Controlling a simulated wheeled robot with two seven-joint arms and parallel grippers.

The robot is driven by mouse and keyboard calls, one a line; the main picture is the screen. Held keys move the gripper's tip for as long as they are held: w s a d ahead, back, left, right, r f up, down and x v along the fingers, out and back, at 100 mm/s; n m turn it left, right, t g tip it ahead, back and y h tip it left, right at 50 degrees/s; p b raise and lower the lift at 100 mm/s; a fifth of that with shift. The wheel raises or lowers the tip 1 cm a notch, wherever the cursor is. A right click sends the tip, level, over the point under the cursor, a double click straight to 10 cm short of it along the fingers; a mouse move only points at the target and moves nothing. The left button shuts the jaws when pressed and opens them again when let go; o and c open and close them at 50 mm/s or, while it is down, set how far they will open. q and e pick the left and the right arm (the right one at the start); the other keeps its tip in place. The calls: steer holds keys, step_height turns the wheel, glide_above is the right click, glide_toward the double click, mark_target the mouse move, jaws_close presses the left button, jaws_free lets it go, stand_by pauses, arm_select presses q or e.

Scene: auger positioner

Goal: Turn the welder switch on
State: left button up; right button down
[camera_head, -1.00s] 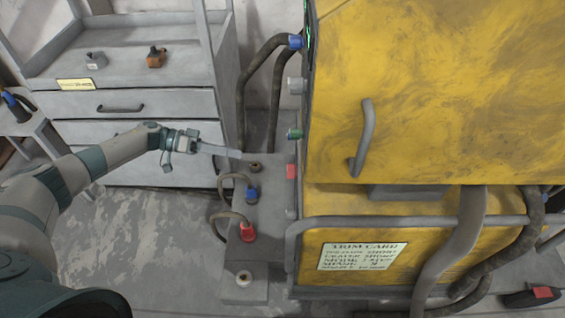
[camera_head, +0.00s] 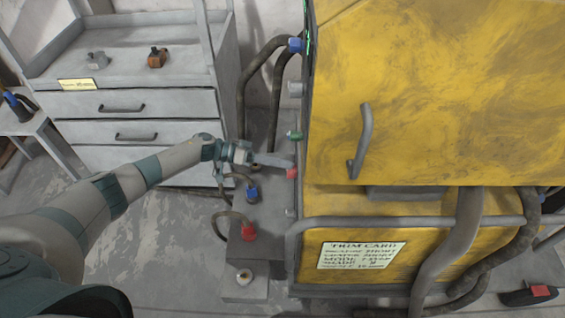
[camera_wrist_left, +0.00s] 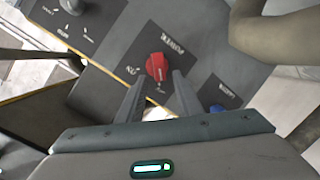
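The welder is the large yellow cabinet (camera_head: 430,95). A red switch knob (camera_head: 292,173) sticks out of its left side panel. In the left wrist view the red knob (camera_wrist_left: 157,67) sits on a dark plate labelled POWER, with ON lettered beside it. My left gripper (camera_head: 292,164) reaches in from the left with its fingertips at the red knob. In the left wrist view the left gripper (camera_wrist_left: 157,80) is open, its two fingers apart with the knob just beyond and between the tips. Contact cannot be told. My right gripper is not in view.
A green knob (camera_head: 295,135) sits above the red one. Below is a grey block (camera_head: 250,275) with blue and red cable plugs. A grey pipe rail (camera_head: 400,224) runs across the cabinet front. A drawer cabinet (camera_head: 130,105) stands at the back left.

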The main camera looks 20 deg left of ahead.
arm_select(q)
steer(key=shift+w+d+f, duration=0.1)
steer(key=shift+d, duration=0.15)
jaws_close()
